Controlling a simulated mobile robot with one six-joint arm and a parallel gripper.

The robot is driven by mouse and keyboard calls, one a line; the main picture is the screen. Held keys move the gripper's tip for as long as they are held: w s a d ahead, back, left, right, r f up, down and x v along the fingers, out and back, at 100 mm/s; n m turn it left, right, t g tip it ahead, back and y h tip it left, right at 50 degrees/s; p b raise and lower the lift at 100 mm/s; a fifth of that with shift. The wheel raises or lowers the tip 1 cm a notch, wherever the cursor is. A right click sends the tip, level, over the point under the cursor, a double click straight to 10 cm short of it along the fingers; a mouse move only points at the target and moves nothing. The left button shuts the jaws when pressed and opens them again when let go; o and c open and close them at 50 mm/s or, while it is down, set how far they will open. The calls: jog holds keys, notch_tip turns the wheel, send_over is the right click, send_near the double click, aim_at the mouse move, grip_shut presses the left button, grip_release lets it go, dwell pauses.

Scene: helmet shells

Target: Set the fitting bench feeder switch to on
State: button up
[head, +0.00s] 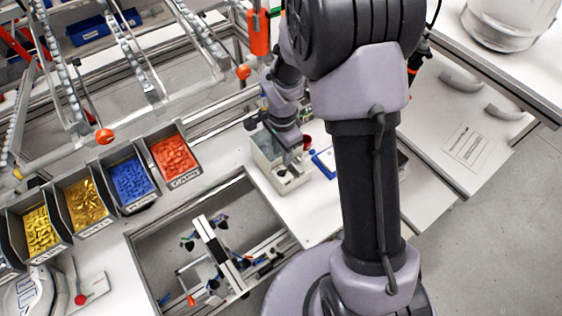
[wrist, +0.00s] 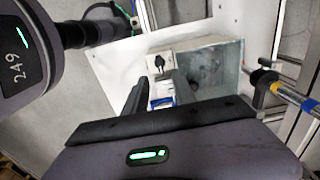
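A small pale switch box with a black knob (wrist: 158,65) stands at the end of a grey bin in the wrist view. In the head view the pale box (head: 288,180) is at the bin's near end, with a small dark knob on top. I cannot read its on or off marks. My gripper (wrist: 159,82) has its two dark fingers apart with nothing held between them. The fingertips point towards the knob and look just short of it; I cannot tell whether they touch. In the head view my gripper (head: 292,150) is over the bin, its fingertips partly hidden.
The grey bin (wrist: 215,72) stands beside the switch box. A blue-and-white item (head: 323,162) lies right of it. Parts bins with red (head: 173,156) and blue (head: 131,181) pieces line the left. A framed opening (head: 150,262) holds a fixture. A red-knobbed plate (head: 92,289) is lower left.

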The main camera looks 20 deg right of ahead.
aim_at(282, 170)
notch_tip(282, 170, down, 8)
jog(key=shift+r, duration=0.1)
jog(key=shift+c, duration=0.2)
grip_shut()
